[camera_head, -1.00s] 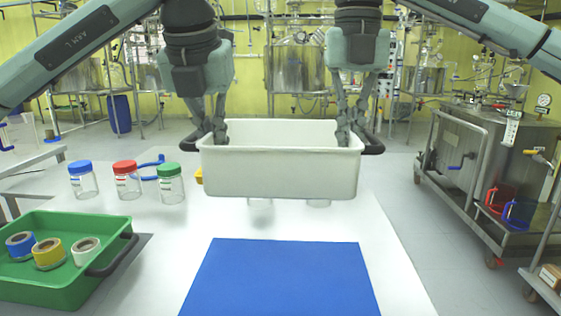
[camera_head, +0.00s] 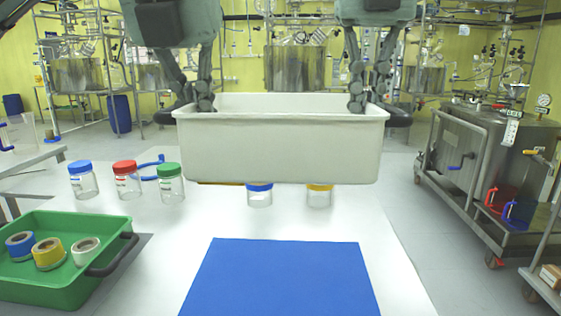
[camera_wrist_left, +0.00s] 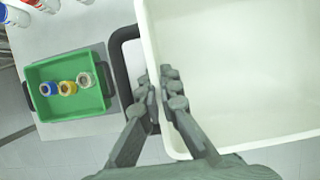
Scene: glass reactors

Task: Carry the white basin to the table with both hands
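The white basin (camera_head: 280,148) hangs in the air, roughly level, above the far part of the white table (camera_head: 300,222). My left gripper (camera_head: 190,98) is shut on its left side, and my right gripper (camera_head: 370,98) is shut on its right side. In the left wrist view, the fingers of my left gripper (camera_wrist_left: 165,95) close over the side wall of the basin (camera_wrist_left: 235,75) beside its black handle. The basin looks empty in that view. A blue mat (camera_head: 280,280) lies on the near part of the table, bare.
Jars with blue (camera_head: 83,180), red (camera_head: 127,180) and green (camera_head: 170,183) lids stand left on the table. Blue-lidded (camera_head: 259,195) and yellow-lidded (camera_head: 320,196) jars show below the basin. A green tray (camera_head: 60,285) with tape rolls is at left. A steel cart (camera_head: 480,160) stands right.

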